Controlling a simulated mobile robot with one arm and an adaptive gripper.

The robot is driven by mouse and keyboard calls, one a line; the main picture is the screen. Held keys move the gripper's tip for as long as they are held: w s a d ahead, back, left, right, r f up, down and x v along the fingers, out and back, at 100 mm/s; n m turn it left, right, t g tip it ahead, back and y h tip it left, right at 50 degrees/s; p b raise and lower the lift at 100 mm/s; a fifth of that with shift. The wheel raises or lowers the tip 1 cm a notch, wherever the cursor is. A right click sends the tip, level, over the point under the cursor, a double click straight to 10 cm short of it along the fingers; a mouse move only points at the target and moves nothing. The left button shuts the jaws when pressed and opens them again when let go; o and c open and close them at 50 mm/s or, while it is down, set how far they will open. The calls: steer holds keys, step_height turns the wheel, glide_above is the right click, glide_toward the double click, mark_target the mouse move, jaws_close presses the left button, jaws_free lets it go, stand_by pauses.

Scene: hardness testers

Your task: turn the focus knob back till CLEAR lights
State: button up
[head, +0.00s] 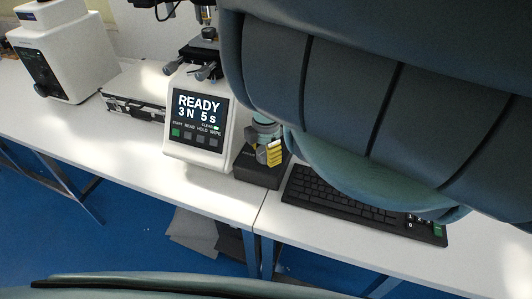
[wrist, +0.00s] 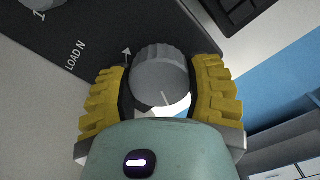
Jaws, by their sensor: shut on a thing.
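A round grey ribbed knob (wrist: 160,72) with a pale pointer line sits at the edge of a black panel (wrist: 95,35) in the wrist view. My gripper (wrist: 160,88) is shut on it, one yellow pad on each side. "LOAD N" and a white arrow are printed on the panel to its left; I see no focus label. In the head view my gripper (head: 272,150) is over the black box (head: 262,169) beside the tester, and the knob is hidden there. The tester's display (head: 200,110) reads "READY 3 N 5 s".
Part of another grey knob (wrist: 38,4) is at the panel's upper left, near a "1". A keyboard (head: 345,200) lies right of the box, under my arm. The table front (head: 110,130) is clear.

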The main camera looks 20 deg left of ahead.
steer(key=shift+n, duration=1.2)
steer(key=o, duration=1.2)
